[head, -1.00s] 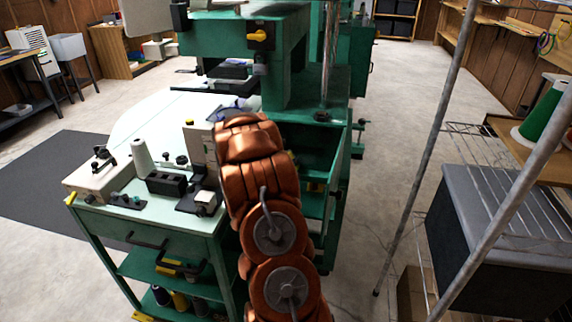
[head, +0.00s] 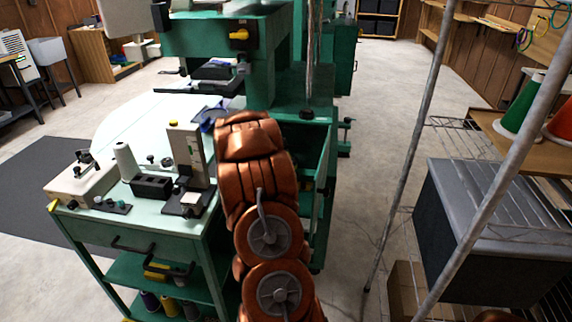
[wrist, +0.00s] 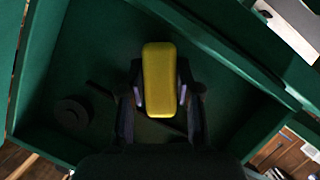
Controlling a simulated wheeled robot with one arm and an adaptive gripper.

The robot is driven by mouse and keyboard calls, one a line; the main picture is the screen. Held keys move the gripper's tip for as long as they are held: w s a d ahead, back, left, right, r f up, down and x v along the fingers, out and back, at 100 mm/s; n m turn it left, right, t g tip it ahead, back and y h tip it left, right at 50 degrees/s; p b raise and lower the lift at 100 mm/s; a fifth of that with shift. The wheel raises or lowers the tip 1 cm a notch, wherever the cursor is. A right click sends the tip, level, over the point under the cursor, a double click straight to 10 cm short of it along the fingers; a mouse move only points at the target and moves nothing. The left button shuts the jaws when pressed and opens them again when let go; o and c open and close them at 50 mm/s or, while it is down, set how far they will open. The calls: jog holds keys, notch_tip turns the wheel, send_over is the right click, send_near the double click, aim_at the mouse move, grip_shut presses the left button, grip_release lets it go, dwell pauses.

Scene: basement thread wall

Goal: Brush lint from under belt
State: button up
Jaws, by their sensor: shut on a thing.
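In the wrist view, my gripper (wrist: 161,96) is shut on a smooth yellow block (wrist: 159,72), which may be the brush's handle. No bristles show. Behind it is a dark green, box-like interior (wrist: 220,105) with raised walls, and a dark round part (wrist: 71,115) lies to the left inside. I cannot pick out a belt or lint in the shade. In the head view, my arm hides the gripper and the yellow block. The arm reaches toward the green machine (head: 265,75), beside its open-sided green housing (head: 318,165).
A green cart (head: 160,228) with a spool and small fixtures stands left of my arm. On the right, grey poles (head: 425,130) stand before a wire shelf holding a dark box (head: 485,235). Bare concrete floor (head: 385,120) lies between the machine and shelf.

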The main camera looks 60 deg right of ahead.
jog(key=shift+s+d+b, duration=0.2)
jog(key=shift+s+d, duration=0.15)
jog(key=shift+s, duration=0.5)
jog(key=shift+s+d+b, duration=0.15)
jog(key=shift+s+d, duration=0.15)
jog(key=shift+s, duration=0.55)
jog(key=shift+s+d+b, duration=0.2)
jog(key=shift+s+d, duration=0.15)
jog(key=shift+s, duration=0.5)
jog(key=shift+s+d, duration=0.2)
jog(key=shift+s, duration=0.25)
jog(key=shift+s+r, duration=0.1)
jog(key=shift+r, duration=0.05)
jog(key=shift+w+a+p, duration=0.4)
jog(key=shift+w+p, duration=0.3)
jog(key=shift+w, duration=0.15)
jog(key=shift+w+a+p, duration=0.35)
jog(key=shift+w+p, duration=0.3)
jog(key=shift+w, duration=0.15)
jog(key=shift+w+a+p, duration=0.15)
jog(key=shift+w+p, duration=0.45)
jog(key=shift+w, duration=0.1)
jog(key=shift+w+a+p, duration=0.3)
jog(key=shift+w+p, duration=0.45)
jog(key=shift+w, duration=0.2)
